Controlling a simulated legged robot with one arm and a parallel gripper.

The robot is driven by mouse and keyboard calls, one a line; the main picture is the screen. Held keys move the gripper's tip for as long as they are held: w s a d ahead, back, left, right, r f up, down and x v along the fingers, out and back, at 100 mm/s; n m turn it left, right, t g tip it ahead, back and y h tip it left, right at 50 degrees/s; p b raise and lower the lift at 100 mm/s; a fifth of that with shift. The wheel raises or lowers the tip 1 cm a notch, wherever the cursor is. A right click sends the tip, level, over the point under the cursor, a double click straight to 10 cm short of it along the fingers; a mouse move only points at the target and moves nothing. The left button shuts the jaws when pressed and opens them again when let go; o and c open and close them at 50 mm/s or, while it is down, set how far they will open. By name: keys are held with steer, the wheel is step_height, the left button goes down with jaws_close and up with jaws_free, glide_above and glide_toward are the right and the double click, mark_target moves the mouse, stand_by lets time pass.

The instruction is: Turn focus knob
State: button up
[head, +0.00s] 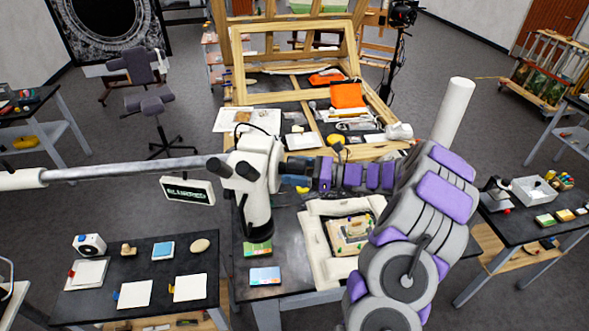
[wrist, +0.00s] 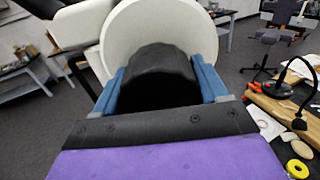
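The white microscope head (head: 252,170) hangs on a grey horizontal boom over the bench, with two dark eyepieces at its left. In the wrist view its black focus knob (wrist: 160,72) sticks out from a white round housing (wrist: 205,28). My gripper (wrist: 163,85) has its blue fingers on both sides of the knob, close against it, and appears shut on it. In the head view my gripper (head: 318,172) reaches the microscope head from the right; the knob is hidden there. A small screen (head: 188,191) left of the microscope reads "BLURRED".
Below lies a gilt fragment (head: 350,232) in a pale padded support (head: 312,245) on the dark bench. A wooden easel frame (head: 237,80) with tools and papers stands behind. A side table (head: 140,262) is at lower left, and another table (head: 520,213) at right.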

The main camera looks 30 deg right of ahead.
steer(key=o, duration=0.4)
steer(key=shift+d, duration=0.1)
steer(key=b+v, duration=0.2)
steer(key=v, duration=1.5)
steer(key=shift+d+b, duration=0.25)
steer(key=shift+b, duration=0.15)
stand_by(0.8)
